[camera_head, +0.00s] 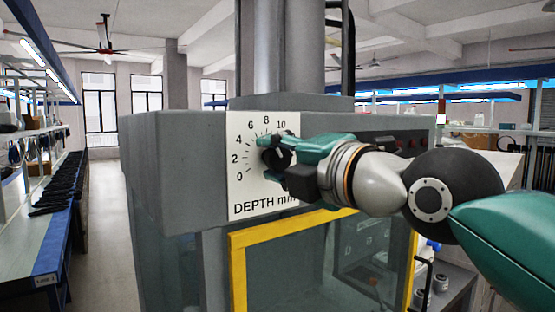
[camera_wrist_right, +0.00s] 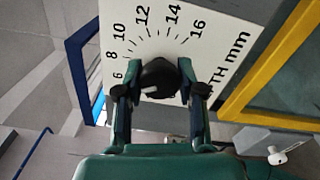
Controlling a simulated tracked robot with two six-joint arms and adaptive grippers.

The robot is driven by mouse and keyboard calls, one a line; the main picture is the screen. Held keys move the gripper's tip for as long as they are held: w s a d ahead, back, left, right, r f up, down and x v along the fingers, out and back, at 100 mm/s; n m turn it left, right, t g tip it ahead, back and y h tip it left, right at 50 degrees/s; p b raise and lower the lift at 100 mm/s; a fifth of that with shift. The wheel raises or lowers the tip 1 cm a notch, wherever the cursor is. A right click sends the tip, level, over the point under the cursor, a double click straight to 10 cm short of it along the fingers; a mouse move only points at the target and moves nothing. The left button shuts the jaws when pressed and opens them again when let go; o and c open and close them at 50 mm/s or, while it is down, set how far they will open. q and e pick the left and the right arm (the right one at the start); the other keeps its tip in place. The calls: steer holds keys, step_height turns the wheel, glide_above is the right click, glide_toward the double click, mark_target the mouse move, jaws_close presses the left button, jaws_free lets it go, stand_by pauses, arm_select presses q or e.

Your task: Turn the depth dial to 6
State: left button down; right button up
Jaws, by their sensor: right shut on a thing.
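The depth dial's black knob (camera_head: 268,156) sits on a white scale plate (camera_head: 241,189) marked "DEPTH mm". In the head view, the figures 0 to 10 show and the higher ones are hidden behind my right gripper (camera_head: 277,153). In the right wrist view, the knob (camera_wrist_right: 160,76) lies between the two fingers of my right gripper (camera_wrist_right: 160,91), which is shut on it. A short white mark on the knob points left, toward the low figures near 6. The exact reading is unclear, as a finger covers the scale below 6. My left gripper is not in view.
The plate is on the front of a grey machine housing (camera_head: 170,160). A yellow-framed window (camera_head: 238,265) is below it. Blue benches (camera_head: 50,245) with shelves stand at the left, with a clear aisle between.

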steer(key=shift+w+a+f, duration=0.1)
steer(key=shift+f, duration=0.25)
steer(key=o, duration=0.8)
steer(key=shift+c, duration=0.2)
steer(key=o, duration=0.4)
steer(key=shift+r, duration=0.15)
steer(key=shift+s+d+r, duration=0.15)
steer(key=shift+s+d, duration=0.25)
steer(key=shift+s, duration=0.1)
steer(key=v, duration=1)
steer(key=shift+s+d, duration=0.25)
steer(key=shift+s, duration=0.05)
